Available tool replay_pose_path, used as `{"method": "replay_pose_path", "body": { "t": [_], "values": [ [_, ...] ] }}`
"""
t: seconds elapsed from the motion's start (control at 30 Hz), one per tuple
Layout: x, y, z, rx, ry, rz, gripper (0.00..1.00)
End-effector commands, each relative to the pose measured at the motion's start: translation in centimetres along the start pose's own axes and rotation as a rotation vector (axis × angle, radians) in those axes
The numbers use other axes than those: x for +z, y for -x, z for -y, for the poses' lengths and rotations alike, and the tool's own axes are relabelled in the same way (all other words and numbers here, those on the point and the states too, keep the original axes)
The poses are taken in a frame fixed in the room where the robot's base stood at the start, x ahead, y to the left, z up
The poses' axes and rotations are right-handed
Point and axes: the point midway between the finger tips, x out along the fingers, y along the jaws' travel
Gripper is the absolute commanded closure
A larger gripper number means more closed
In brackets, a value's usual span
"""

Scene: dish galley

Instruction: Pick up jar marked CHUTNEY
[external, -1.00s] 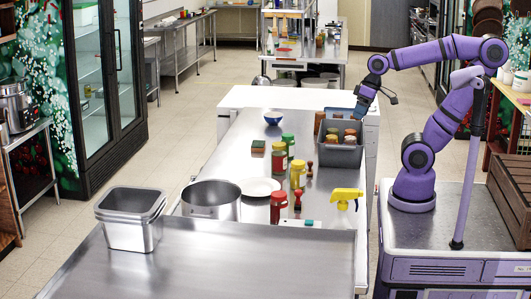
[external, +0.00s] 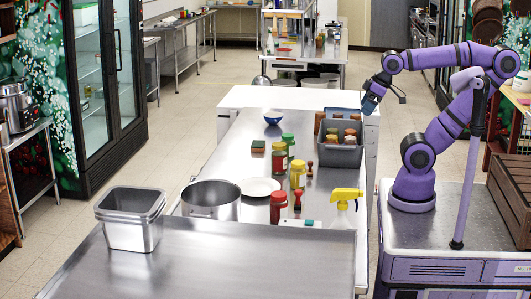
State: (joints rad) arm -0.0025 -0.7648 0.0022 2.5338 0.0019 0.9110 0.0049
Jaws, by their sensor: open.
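Several jars stand on the steel counter: one with a green lid (external: 288,146), a red one with a green lid (external: 279,163), one with a yellow lid (external: 298,176) and one with a red lid (external: 278,208). More jars with brown and orange tops (external: 350,135) stand in a grey crate (external: 343,157) at the counter's right side. The labels are too small to read, so I cannot tell which jar is marked CHUTNEY. My gripper (external: 368,106) is open and empty, pointing down above and to the right of the crate's far end.
A yellow spray bottle (external: 345,203), a steel pot (external: 211,201), a white plate (external: 260,187) and a blue bowl (external: 272,118) stand on the counter. Two small red stamp-like items stand near the jars. Nested steel pans (external: 132,231) are at the front left. The front counter (external: 230,262) is mostly clear.

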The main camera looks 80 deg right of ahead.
Motion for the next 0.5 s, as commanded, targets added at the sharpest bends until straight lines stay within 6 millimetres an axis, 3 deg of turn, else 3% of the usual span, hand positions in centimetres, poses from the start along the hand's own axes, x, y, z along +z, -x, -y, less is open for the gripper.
{"method": "replay_pose_path", "body": {
  "t": [0.13, 0.17, 0.2, 0.23, 0.5],
  "values": [
    [0.0, 0.0, 0.0, 0.0, 0.0, 0.0, 0.13],
    [0.0, 0.0, 0.0, 0.0, 0.0, 0.0, 0.1],
    [0.0, 0.0, 0.0, 0.0, 0.0, 0.0, 0.01],
    [0.0, 0.0, 0.0, 0.0, 0.0, 0.0, 0.0],
    [-0.45, -0.12, -0.07, -0.003, -0.027, 0.005, 0.0]
  ]
}}
